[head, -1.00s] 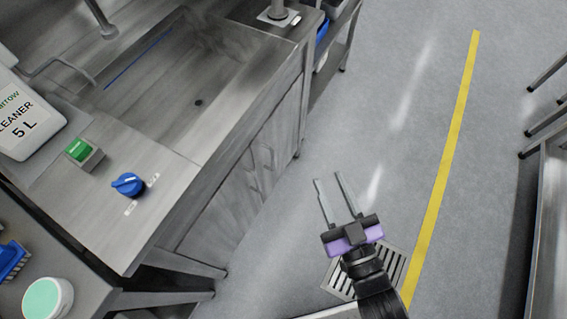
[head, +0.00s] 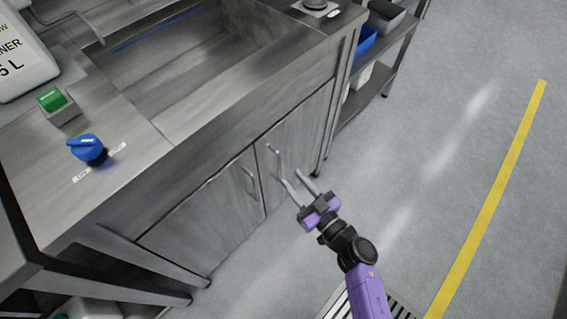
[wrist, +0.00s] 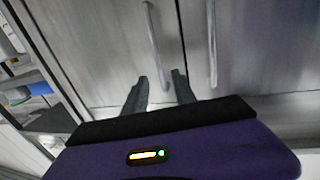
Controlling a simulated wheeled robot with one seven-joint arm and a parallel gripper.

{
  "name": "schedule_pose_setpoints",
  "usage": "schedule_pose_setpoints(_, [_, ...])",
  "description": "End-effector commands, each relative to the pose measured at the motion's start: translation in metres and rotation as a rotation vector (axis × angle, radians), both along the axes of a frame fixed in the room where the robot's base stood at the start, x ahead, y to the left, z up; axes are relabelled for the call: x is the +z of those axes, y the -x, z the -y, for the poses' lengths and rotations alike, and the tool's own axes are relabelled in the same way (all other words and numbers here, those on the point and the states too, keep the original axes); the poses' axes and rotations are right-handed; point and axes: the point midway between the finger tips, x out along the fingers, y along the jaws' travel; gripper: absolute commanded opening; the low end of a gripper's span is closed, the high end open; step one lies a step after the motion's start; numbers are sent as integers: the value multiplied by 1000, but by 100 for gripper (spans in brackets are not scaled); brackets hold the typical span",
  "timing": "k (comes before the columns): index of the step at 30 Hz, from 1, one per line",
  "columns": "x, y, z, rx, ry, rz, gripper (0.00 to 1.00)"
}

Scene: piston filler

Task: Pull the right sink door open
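The right sink door (head: 304,128) is a grey metal panel under the sink, shut, with an upright bar handle (head: 272,160) near its left edge. My gripper (head: 291,177) is open and empty, in front of this door and to the right of the handle in the head view. The wrist view seems to be upside down, so the right door (wrist: 95,40) and its handle (wrist: 153,45) are on the left there. That handle lines up roughly with the gap between my fingertips (wrist: 160,77). I cannot tell whether they touch it.
The left sink door (head: 205,220) is shut, its handle (head: 250,181) close beside the right one. A shelf rack with a blue bin (head: 365,42) stands beyond the sink's right end. Grey floor (head: 430,150) with a yellow line (head: 490,200) is free to the right.

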Motion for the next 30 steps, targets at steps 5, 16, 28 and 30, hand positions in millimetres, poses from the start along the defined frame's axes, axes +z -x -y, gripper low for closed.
schedule_pose_setpoints(5, [-2,-18,-15,1,0,3,32])
schedule_pose_setpoints(16, [-1,-53,-45,-1,0,3,32])
schedule_pose_setpoints(28, [0,-56,-48,-3,0,1,23])
schedule_pose_setpoints(30, [0,-56,-48,-3,0,1,9])
